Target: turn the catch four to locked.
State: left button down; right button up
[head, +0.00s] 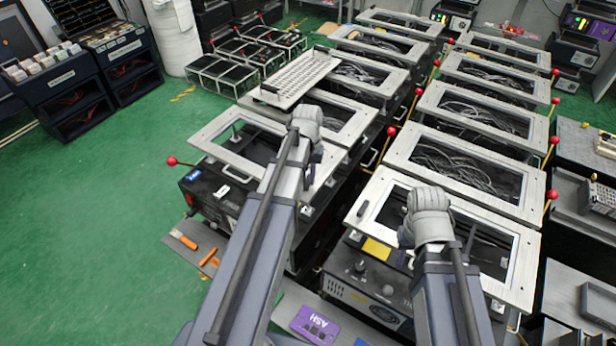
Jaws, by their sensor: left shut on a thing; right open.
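Several metal fixtures with pale rectangular frames stand in rows; red ball-ended levers stick out at their sides. I cannot make out which part is catch four. My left gripper (311,150) is over the right part of the front-left fixture's frame (215,128). It is shut on a small part that my own wrist hides. My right gripper (408,238) is open over the front-right fixture's frame (518,270), and its fingers are mostly hidden by the wrist. One red lever ball (172,161) is left of the front-left fixture; another (392,131) is between the rows.
A perforated plate (296,78) lies across the left-row frames. A purple ASH-marked item (315,325) and orange-handled tools (188,241) lie in front. A narrow gap separates the two rows. Green floor (90,240) at left is clear. Benches stand at right.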

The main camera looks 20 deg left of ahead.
aim_at(308, 181)
pick_arm(q)
jog(key=shift+m, duration=2)
jog(key=c, duration=0.8)
grip_release()
jog(key=shift+c, duration=0.2)
jog(key=shift+r, duration=0.15)
notch_tip(308, 181, up, 8)
jog(key=p, duration=0.8)
jog(key=shift+f, duration=0.2)
